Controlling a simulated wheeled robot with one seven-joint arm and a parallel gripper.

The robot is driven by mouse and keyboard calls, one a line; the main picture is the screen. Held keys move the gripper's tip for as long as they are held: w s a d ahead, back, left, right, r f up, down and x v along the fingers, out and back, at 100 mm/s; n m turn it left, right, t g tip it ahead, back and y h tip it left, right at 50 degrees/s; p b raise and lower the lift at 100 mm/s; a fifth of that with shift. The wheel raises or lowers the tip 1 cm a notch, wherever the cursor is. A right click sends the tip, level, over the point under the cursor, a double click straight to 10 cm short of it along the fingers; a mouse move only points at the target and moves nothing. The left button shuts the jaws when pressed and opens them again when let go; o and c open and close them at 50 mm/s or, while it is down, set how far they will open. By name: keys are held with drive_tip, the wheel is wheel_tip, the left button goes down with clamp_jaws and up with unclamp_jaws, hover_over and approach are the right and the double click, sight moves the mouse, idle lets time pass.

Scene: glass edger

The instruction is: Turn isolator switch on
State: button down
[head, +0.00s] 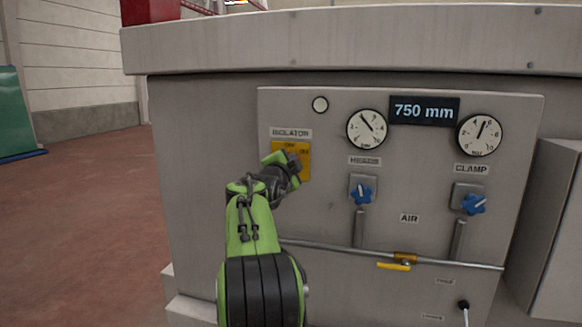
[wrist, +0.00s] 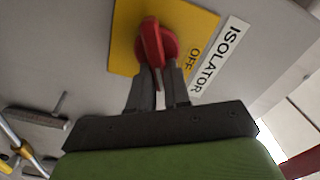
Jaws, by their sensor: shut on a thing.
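The isolator switch is a red rotary handle (wrist: 153,42) on a yellow plate (wrist: 122,30), seen in the wrist view. The word OFF is readable on the plate beside the handle. In the head view the yellow plate (head: 303,172) sits under the ISOLATOR label (head: 291,133), and my arm hides the red handle. My gripper (wrist: 158,78) is shut on the red handle, with one dark finger on each side of it. It also shows in the head view (head: 290,161), in front of the plate. The handle's exact angle against the markings is hard to tell.
Right of the isolator are two dial gauges (head: 367,129), a 750 mm display (head: 424,111) and two blue knobs (head: 362,192). A horizontal pipe with a yellow lever (head: 394,266) runs below. Open red floor (head: 80,220) lies to the left.

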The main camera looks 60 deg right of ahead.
idle(0.3)
drive_tip(key=c, duration=1.1)
unclamp_jaws()
drive_tip(key=a+b, duration=0.1)
drive_tip(key=a, duration=0.4)
drive_tip(key=s+a+b, duration=0.1)
drive_tip(key=a, duration=0.4)
drive_tip(key=s+a+b, duration=0.1)
drive_tip(key=a, duration=0.4)
drive_tip(key=shift+s+a, duration=0.2)
drive_tip(key=shift+a, duration=0.1)
